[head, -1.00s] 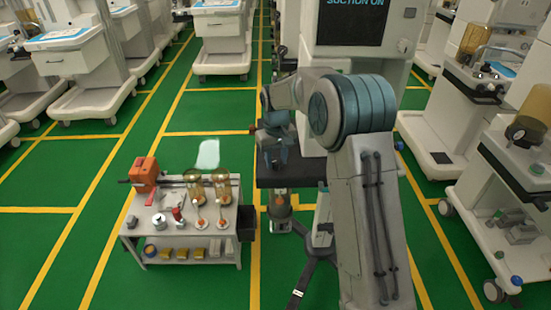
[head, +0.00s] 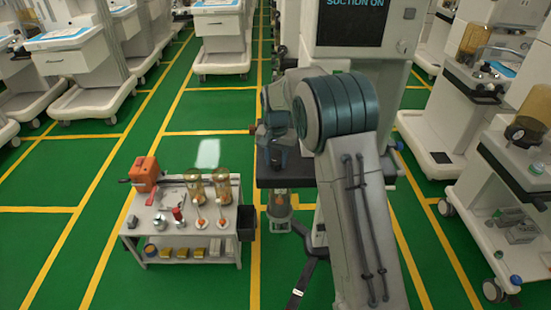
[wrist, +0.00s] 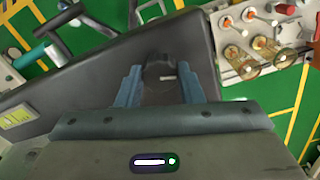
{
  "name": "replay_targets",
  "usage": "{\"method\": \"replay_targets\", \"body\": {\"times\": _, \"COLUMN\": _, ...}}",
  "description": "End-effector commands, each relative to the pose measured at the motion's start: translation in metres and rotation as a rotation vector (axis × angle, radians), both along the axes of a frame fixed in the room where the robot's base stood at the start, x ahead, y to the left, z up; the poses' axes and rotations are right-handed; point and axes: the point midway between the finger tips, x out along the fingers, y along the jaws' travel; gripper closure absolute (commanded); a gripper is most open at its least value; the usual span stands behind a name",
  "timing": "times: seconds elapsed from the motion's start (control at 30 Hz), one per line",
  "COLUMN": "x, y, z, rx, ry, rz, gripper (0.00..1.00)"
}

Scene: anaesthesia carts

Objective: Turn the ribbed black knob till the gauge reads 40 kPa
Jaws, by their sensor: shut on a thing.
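The black knob (wrist: 158,70) shows in the wrist view on a dark grey panel, with a short pale mark on its face. My gripper (wrist: 160,88) has its two blue-grey fingers on either side of the knob and is shut on it. The ribbing is too small to make out. No readable gauge shows in either view. In the head view my arm hides the knob and fingertips. A screen (head: 351,18) at the top reads "SUCTION ON".
A low white table (head: 150,228) with an orange box (head: 144,172), amber jars (head: 194,188) and small tools stands left of my arm. Carts stand on the right (head: 500,160) and far left (head: 75,60). Green floor between the left carts and table is clear.

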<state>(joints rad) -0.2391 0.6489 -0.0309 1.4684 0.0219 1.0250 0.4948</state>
Motion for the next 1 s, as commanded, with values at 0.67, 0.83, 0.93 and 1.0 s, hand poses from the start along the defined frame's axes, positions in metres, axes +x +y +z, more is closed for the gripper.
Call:
{"method": "replay_targets", "body": {"times": 0.67, "x": 0.0007, "y": 0.0003, "z": 0.0011, "rx": 0.001, "ry": -0.003, "rz": -0.019, "gripper": 0.45}}
{"method": "replay_targets", "body": {"times": 0.83, "x": 0.0004, "y": 0.0000, "z": 0.0006, "rx": 0.000, "ry": -0.002, "rz": -0.019, "gripper": 0.45}}
{"method": "replay_targets", "body": {"times": 0.93, "x": 0.0006, "y": -0.0001, "z": 0.0033, "rx": 0.000, "ry": -0.002, "rz": -0.019, "gripper": 0.45}}
{"method": "replay_targets", "body": {"times": 1.0, "x": 0.0010, "y": 0.0000, "z": 0.0095, "rx": 0.001, "ry": -0.003, "rz": -0.019, "gripper": 0.45}}
